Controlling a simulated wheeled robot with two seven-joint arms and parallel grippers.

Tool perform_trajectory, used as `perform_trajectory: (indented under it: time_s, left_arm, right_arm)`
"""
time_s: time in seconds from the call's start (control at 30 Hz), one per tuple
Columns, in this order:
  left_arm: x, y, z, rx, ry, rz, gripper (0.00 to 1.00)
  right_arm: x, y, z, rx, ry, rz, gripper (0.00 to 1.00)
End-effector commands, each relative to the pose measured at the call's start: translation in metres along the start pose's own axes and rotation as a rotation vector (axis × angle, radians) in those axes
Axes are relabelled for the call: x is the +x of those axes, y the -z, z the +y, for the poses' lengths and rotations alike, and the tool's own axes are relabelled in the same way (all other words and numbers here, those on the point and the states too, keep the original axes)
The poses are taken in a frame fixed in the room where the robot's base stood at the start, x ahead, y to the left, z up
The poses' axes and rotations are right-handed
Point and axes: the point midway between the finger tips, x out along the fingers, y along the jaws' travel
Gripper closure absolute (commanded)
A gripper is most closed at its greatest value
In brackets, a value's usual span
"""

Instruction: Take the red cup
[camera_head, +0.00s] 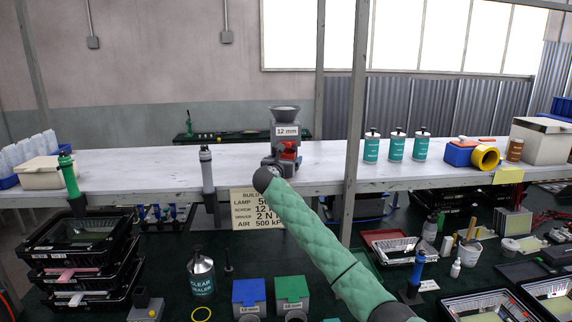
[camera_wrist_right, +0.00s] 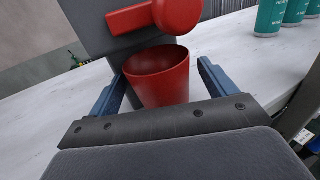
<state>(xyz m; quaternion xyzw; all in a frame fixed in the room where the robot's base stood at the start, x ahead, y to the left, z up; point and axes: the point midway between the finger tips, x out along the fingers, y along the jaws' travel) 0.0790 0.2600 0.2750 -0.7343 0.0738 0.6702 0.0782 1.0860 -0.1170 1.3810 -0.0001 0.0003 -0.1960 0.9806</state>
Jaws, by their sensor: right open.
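The red cup (camera_wrist_right: 160,84) is open at the top and stands upright in the right wrist view. It is under a red handle with a round knob (camera_wrist_right: 178,14) on a grey dispenser (camera_wrist_right: 95,25). My right gripper (camera_wrist_right: 162,74) is open, with one blue-grey finger on each side of the cup. A gap shows between each finger and the cup wall. In the head view my right gripper (camera_head: 276,168) is at the dispenser marked 12 mm (camera_head: 285,130). Red parts show there, but I cannot tell cup from handle. My left gripper is not in view.
The dispenser stands on a long white shelf (camera_head: 130,175). Several teal canisters (camera_head: 396,146) and a yellow roll (camera_head: 485,157) are to the right. A grey post (camera_head: 354,130) rises right of the dispenser. The lower bench holds black trays (camera_head: 85,245) and bins.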

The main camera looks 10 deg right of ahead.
Motion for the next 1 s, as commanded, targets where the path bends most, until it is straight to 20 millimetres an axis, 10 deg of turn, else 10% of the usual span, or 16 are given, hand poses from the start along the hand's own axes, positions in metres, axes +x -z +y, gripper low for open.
perform_trajectory:
  time_s: [0.1,0.33,1.0]
  left_arm:
    - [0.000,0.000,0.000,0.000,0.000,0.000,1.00]
    - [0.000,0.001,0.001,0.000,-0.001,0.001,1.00]
    - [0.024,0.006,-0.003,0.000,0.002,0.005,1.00]
  right_arm:
    - [0.000,0.000,0.000,0.000,0.000,0.000,0.18]
    - [0.000,0.000,0.000,0.000,0.000,0.000,0.64]
    - [-0.012,-0.011,0.001,0.001,-0.002,-0.002,0.64]
